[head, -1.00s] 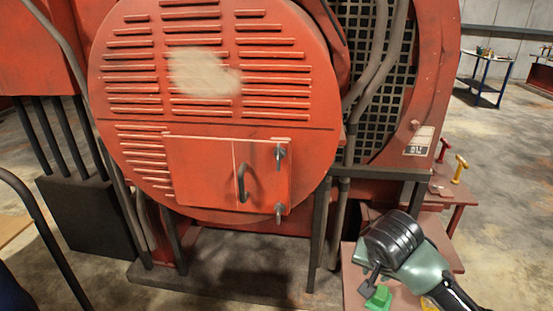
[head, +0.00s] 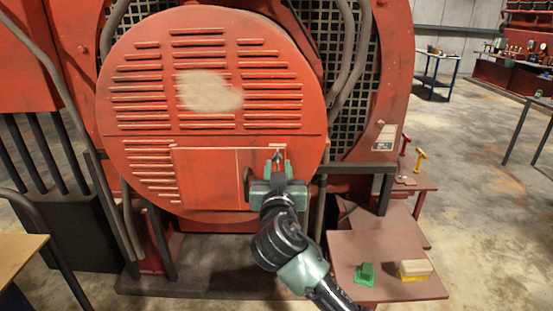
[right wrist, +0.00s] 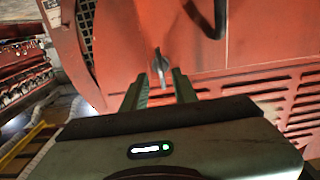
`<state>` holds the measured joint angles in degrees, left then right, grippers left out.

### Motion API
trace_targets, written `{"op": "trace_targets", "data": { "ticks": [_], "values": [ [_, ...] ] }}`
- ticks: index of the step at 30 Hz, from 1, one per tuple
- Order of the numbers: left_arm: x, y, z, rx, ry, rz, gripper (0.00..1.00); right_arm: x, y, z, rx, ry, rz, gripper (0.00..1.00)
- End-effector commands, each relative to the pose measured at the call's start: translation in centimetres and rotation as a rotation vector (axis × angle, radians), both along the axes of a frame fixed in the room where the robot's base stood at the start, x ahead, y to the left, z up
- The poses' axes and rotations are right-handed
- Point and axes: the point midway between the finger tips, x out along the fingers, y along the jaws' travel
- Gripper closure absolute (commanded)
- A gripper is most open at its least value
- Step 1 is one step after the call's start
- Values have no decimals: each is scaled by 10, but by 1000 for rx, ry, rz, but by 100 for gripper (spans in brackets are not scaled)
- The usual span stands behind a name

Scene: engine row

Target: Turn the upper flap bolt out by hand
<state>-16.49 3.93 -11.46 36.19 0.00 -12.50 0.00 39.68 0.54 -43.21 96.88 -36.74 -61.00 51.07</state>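The upper flap bolt (head: 278,156) is a small grey wing-shaped piece at the upper right corner of the red flap (head: 206,176), which is closed on the round louvred cover. My right gripper (head: 279,168) is in front of it with its fingers pointing at the bolt. In the right wrist view the bolt (right wrist: 160,66) shows between and just beyond the two open fingertips (right wrist: 160,80). I cannot tell whether the fingers touch it. My gripper and arm hide the lower flap bolt and part of the flap handle (head: 248,184) in the head view. My left gripper is not in view.
A reddish side table (head: 352,248) at the lower right carries a green block (head: 365,273) and a yellow sponge-like block (head: 415,270). Red and yellow T-handled tools stand behind it. Grey pipes run down the right of the round cover. Floor is open further right.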

Motion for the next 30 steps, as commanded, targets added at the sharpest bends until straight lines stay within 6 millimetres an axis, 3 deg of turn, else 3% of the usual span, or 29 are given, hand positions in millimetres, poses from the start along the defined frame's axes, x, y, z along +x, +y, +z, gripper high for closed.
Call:
{"op": "trace_targets", "data": {
  "ticks": [7, 17, 20, 30],
  "values": [
    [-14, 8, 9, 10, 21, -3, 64, 27, 0, 1, -1, 1, -1, 72],
    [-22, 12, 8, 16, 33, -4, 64, 30, 0, 0, 1, 1, 0, 72],
    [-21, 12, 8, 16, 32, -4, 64, 30, 0, 0, 1, 1, 0, 100],
    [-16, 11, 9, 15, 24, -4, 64, 30, 0, -1, -19, 2, 0, 100]
  ]
}}
